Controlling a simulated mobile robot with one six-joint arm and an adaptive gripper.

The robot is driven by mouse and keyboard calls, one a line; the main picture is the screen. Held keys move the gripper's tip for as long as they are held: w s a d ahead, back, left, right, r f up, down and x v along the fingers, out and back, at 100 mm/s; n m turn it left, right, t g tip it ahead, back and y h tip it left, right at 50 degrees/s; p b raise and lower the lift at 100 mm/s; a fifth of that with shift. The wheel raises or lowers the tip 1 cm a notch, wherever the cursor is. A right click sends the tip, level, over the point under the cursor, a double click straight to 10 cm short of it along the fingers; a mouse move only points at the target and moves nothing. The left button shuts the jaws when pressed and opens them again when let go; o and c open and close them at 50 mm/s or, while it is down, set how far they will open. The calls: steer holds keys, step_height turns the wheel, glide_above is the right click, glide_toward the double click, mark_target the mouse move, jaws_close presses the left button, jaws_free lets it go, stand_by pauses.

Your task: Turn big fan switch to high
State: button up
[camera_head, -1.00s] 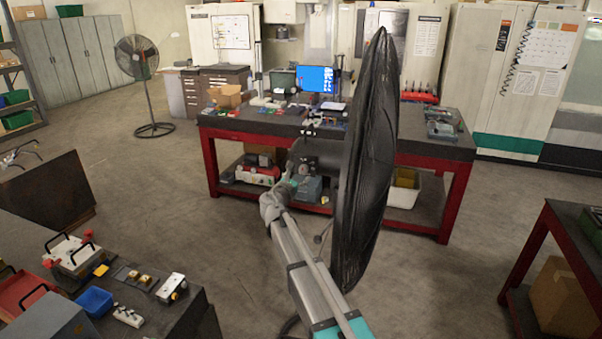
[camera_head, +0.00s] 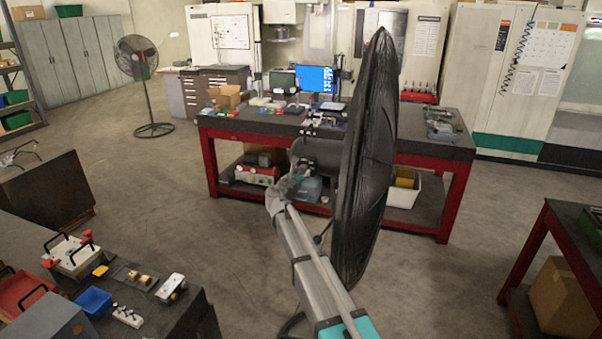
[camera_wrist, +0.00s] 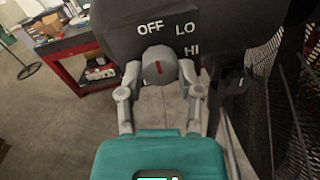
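The big fan (camera_head: 365,170) stands close in front of me, its black cage seen nearly edge-on. In the wrist view its dark motor housing (camera_wrist: 225,30) carries the labels OFF, LO and HI. The grey switch knob (camera_wrist: 160,68) sits below these labels. Its red mark is near vertical, with its upper end towards OFF. My gripper (camera_wrist: 160,80) has one finger on each side of the knob, with the tips close beside it. I cannot tell whether they press on it. In the head view my gripper (camera_head: 298,172) is at the housing, left of the cage.
A red-framed workbench (camera_head: 225,124) with a monitor and tools stands behind the fan. Another standing fan (camera_head: 138,60) is at the back left. A dark table (camera_head: 190,318) with parts is at the front left, a red-framed table (camera_head: 530,250) at the right. Open floor lies between.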

jaws_close()
steer(key=shift+m, duration=0.5)
steer(key=m, duration=0.3)
steer(key=shift+m+p, duration=0.3)
steer(key=m, duration=0.4)
steer(key=shift+d+r, duration=0.1)
steer(key=m, duration=0.4)
steer(key=shift+m+g+y+p, duration=0.3)
steer(key=shift+y+p, duration=0.1)
steer(key=m, duration=0.4)
